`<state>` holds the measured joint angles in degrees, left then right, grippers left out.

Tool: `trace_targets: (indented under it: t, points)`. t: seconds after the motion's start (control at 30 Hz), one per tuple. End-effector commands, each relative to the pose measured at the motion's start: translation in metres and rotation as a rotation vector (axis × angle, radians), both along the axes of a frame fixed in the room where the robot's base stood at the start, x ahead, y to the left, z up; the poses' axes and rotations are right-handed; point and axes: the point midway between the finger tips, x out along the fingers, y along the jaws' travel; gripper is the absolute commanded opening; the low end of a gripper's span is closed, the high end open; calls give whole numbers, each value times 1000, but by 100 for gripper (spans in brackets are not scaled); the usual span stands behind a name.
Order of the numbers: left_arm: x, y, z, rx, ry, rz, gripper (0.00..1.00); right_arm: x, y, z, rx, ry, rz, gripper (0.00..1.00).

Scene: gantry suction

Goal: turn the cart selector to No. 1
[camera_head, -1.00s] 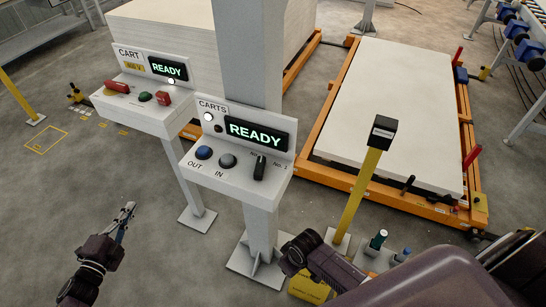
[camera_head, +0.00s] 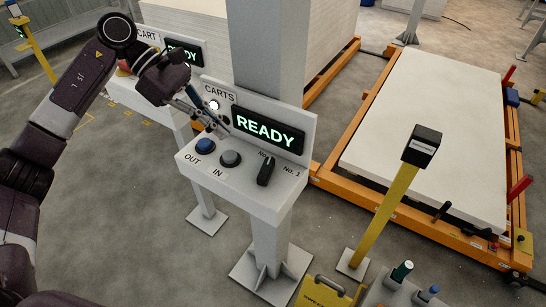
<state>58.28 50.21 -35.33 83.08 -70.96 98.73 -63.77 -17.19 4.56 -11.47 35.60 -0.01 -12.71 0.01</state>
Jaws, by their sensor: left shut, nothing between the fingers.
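The carts panel (camera_head: 224,174) is a light grey box on a post with a lit READY display (camera_head: 267,132). The black selector knob (camera_head: 266,171) is at the right of its sloped face, between a partly hidden "No." label and the "No. 1" label. The knob's handle stands nearly upright in the picture; I cannot tell which setting it is on. My left gripper (camera_head: 224,131) is shut and empty, in front of the panel's upper left part, left of and above the knob and apart from it. My right gripper is out of view.
A blue OUT button (camera_head: 205,146) and a grey IN button (camera_head: 231,159) sit left of the knob. A second panel, partly hidden by my left arm, stands behind at left. A yellow post (camera_head: 387,212) with a black head stands at right.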

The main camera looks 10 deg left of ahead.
Motion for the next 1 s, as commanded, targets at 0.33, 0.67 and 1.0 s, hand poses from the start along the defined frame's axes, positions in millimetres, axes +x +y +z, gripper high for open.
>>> trace_targets:
  t: [0.33, 0.67, 1.0]
  points:
    - [-1, 0, 0, 5, 0, -3, 0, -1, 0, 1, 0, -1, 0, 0]
    - [-4, -31, -29, 3, 4, -4, 0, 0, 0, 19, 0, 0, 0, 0]
    - [-7, -66, -65, 2, 2, -4, 0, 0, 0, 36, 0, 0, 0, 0]
